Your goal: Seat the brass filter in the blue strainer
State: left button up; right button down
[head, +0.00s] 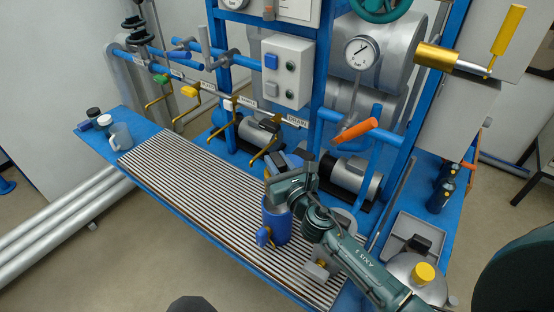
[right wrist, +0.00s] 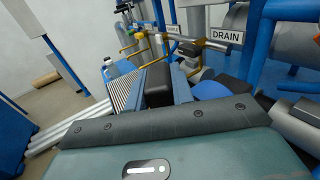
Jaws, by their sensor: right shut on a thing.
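The blue strainer (head: 277,228) is an upright blue cylinder with a blue valve handle at its front, standing on the slatted bench top. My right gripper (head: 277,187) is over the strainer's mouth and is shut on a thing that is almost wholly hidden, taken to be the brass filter. How deep that thing sits in the strainer cannot be told. My left gripper is not in view.
The slatted bench top (head: 205,175) is clear left of the strainer. A jug (head: 120,137) stands at its far left end. Pipes, brass-handled valves and a motor (head: 355,178) stand close behind. A grey tray (head: 408,232) and a yellow-capped vessel (head: 424,274) are at the right.

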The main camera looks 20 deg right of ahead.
jog(key=shift+f+b, duration=0.6)
jog(key=shift+f, duration=0.05)
jog(key=shift+f+b, duration=1)
jog(key=shift+f, duration=0.05)
notch_tip(320, 180, down, 3)
jog(key=b, duration=0.3)
jog(key=shift+f, duration=0.1)
notch_tip(320, 180, down, 3)
jog(key=b, duration=0.2)
jog(key=shift+b, duration=0.4)
jog(key=shift+f+b, duration=0.55)
jog(key=shift+b, duration=0.05)
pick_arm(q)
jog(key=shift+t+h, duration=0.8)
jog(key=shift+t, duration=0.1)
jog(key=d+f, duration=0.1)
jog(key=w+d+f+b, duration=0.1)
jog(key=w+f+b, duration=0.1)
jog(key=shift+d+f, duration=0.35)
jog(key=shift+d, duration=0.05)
pick_arm(e)
jog(key=shift+f, duration=0.95)
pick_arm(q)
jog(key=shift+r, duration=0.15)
